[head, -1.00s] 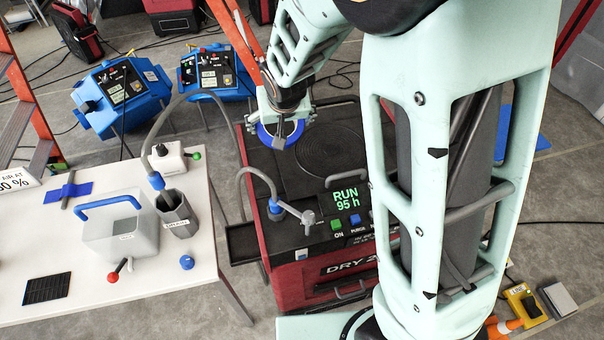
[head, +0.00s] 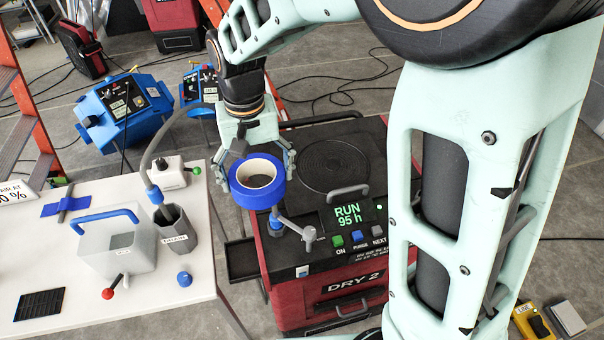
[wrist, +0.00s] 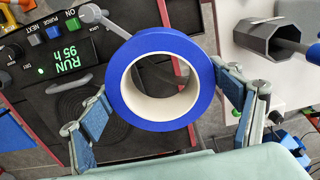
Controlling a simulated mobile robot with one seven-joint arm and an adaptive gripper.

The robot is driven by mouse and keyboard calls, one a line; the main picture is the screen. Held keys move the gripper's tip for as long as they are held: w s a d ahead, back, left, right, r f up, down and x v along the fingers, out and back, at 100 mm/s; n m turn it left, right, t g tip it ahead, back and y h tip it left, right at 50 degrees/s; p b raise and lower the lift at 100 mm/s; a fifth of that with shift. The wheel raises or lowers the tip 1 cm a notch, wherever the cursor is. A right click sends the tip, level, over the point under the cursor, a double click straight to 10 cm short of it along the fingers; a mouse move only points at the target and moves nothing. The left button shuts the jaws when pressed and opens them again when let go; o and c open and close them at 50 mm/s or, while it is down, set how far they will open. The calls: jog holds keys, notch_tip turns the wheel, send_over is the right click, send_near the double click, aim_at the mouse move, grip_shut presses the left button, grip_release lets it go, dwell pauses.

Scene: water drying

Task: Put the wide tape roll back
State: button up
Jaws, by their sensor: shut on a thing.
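The wide tape roll (head: 257,196) is blue with a pale inner core. My gripper (head: 258,172) is shut on it, with one finger on each side, in the air above the left part of the red and black dryer (head: 345,292). In the wrist view the roll (wrist: 202,112) faces the camera with its hole open, and the two finger pads of my gripper (wrist: 165,106) press on its sides. The roll hides part of the dryer's top and hose.
A white table (head: 150,303) stands to the left. It bears a translucent tank with a blue handle (head: 118,245), a grey hexagonal cup (head: 176,236), a blue tape strip (head: 66,206), a black grid (head: 40,304) and a blue cap (head: 184,279). Blue machines (head: 128,108) stand behind.

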jog(key=w+d+f+p, duration=0.2)
jog(key=w+d+f, duration=0.2)
jog(key=w+d, duration=0.25)
send_over(303, 191)
jog(key=f, duration=0.4)
jog(key=shift+s+a+f, duration=0.2)
jog(key=shift+a+f, duration=0.05)
jog(key=shift+f, duration=0.1)
jog(key=shift+w+d+f, duration=0.1)
jog(key=shift+d+f, duration=0.05)
jog(key=shift+f, duration=0.05)
jog(key=shift+w+d+f, duration=0.1)
jog(key=shift+d+f, duration=0.05)
jog(key=shift+f, duration=1.6)
jog(key=shift+f, duration=0.15)
jog(key=o, duration=1.2)
notch_tip(303, 191, up, 12)
jog(key=shift+r, duration=0.15)
